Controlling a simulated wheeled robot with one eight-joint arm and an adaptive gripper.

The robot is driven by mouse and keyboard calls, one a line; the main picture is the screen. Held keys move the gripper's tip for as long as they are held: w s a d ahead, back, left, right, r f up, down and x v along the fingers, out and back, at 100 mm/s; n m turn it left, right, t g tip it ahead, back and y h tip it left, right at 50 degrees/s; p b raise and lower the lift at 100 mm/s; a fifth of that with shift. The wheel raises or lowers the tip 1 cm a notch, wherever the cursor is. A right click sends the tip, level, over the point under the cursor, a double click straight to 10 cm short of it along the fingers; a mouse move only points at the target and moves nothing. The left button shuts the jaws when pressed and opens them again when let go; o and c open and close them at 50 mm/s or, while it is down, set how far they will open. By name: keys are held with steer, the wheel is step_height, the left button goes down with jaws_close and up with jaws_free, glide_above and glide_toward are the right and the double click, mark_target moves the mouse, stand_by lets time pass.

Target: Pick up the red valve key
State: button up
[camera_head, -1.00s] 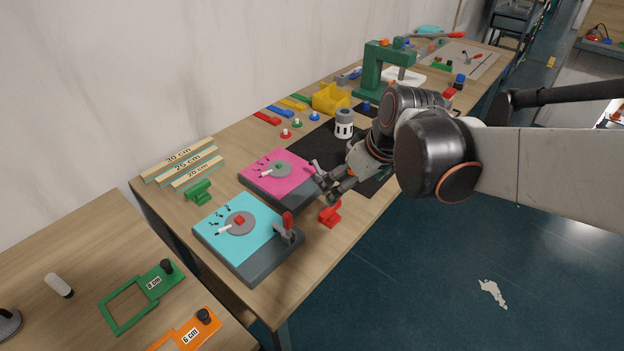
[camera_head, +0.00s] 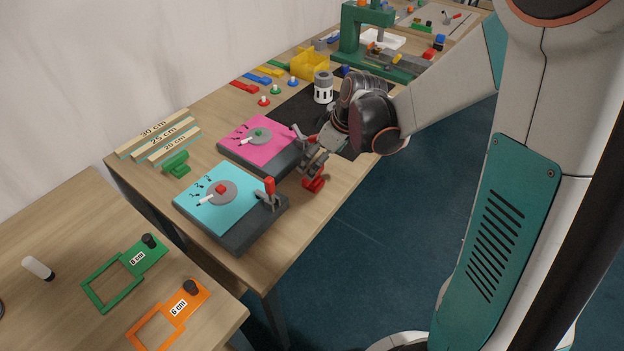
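The red valve key (camera_head: 313,185) is a small red piece on the wooden table, right of the cyan panel and near the table's front edge. My gripper (camera_head: 306,155) is low over the table just above and behind the key, with its fingers apart. It partly covers the key, and I cannot tell whether a finger touches it. The cyan panel (camera_head: 190,205) has a grey disc with a red square knob (camera_head: 221,188) and a red-handled lever (camera_head: 270,187). A green key-like piece (camera_head: 176,163) lies behind it to the left.
The pink panel (camera_head: 243,150) lies close left of my gripper. A grey-and-white cylinder (camera_head: 323,87) stands on the black mat (camera_head: 291,113) behind. A yellow bin (camera_head: 309,64) and a green press (camera_head: 350,30) stand farther back. Bare table lies in front of the key.

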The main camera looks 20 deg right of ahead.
steer(key=b+x, duration=0.3)
steer(key=x, duration=0.4)
steer(key=shift+w+f, duration=0.1)
steer(key=shift+f, duration=0.1)
steer(key=shift+d+r, duration=0.1)
steer(key=c, duration=1.2)
